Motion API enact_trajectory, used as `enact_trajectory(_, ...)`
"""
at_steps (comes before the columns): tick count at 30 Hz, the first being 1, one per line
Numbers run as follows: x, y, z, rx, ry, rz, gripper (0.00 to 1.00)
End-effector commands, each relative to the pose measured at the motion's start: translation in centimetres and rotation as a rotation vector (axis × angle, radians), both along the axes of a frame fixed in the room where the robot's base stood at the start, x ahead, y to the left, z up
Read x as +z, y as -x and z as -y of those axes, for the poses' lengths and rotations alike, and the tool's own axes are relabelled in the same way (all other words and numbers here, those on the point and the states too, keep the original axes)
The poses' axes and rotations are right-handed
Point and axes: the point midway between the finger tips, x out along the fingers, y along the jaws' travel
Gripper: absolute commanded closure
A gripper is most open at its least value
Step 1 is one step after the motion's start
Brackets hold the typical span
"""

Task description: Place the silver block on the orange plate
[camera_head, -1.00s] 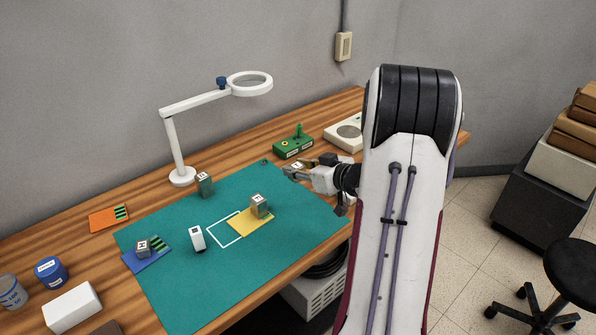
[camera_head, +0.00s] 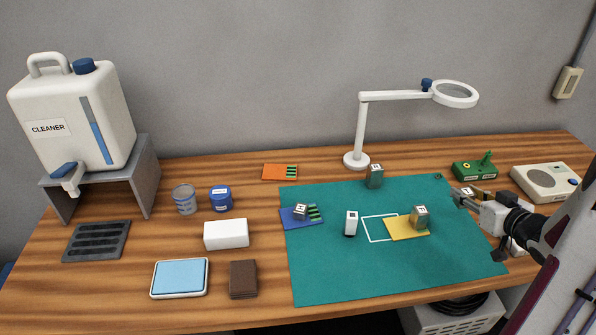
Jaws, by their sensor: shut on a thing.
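The orange plate (camera_head: 274,172) lies on the wood just beyond the back left corner of the teal mat, with dark green stripes at its right end and no block on it. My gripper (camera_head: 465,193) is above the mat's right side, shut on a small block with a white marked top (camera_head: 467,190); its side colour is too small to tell. A grey block (camera_head: 300,212) sits on the blue plate (camera_head: 290,222). A grey-tan block (camera_head: 420,217) sits on the yellow plate (camera_head: 400,231). I cannot tell for sure which block is the silver one.
A grey-green block (camera_head: 375,177) and a white block (camera_head: 351,224) stand on the mat (camera_head: 330,270). The lamp (camera_head: 361,130) rises behind the mat. A green device (camera_head: 474,170) is behind my gripper. Jars (camera_head: 220,198) and a white box (camera_head: 226,235) stand left.

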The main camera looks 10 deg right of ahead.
Motion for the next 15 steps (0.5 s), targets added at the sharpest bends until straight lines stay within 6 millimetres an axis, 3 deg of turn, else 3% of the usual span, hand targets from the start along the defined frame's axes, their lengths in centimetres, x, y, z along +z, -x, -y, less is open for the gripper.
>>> enact_trajectory(15, -1.5, -7.3, -11.1, 0.214, -0.001, 0.001, 0.98)
